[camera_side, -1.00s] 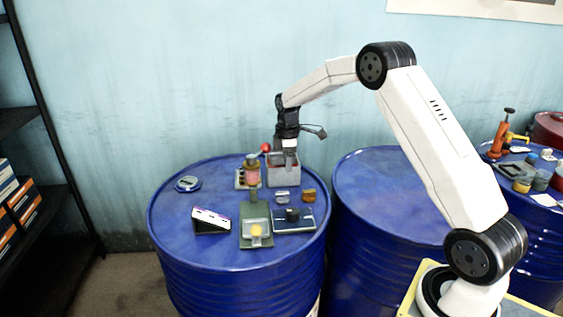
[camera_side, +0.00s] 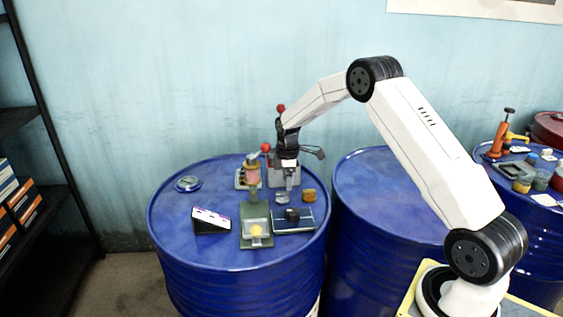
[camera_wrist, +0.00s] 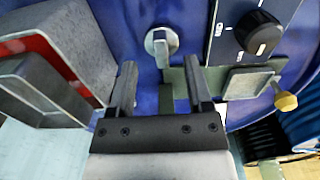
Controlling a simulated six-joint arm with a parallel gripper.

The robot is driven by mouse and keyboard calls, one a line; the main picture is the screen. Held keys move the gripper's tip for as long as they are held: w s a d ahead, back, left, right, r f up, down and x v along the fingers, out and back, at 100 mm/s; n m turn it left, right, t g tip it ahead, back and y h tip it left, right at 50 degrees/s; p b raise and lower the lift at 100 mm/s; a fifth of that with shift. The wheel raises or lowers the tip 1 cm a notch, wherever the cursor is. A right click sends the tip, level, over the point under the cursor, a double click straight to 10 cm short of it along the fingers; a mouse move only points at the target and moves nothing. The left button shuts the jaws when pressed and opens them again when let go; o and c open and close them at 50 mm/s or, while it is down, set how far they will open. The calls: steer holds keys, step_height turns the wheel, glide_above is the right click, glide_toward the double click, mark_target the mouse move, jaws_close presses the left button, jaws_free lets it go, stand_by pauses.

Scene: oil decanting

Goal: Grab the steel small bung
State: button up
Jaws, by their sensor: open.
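The steel small bung (camera_side: 282,197) is a small silver piece with a raised tab, lying on the blue drum top in front of the grey box. In the wrist view the bung (camera_wrist: 160,42) is ahead of my gripper (camera_wrist: 160,85), roughly in line with the gap between the two fingers. My gripper (camera_side: 287,178) is open and empty, above and just behind the bung in the side view. The fingers look apart from it. A brass-coloured bung (camera_side: 309,195) sits to the right of the steel one.
The grey box (camera_wrist: 30,92) is close on the left in the wrist view. A dark panel with a black knob (camera_wrist: 258,32) is on the right. The drum's (camera_side: 170,210) left side has free room.

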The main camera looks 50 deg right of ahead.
mark_target(288, 192)
steer(key=shift+f, duration=2.6)
jaws_close()
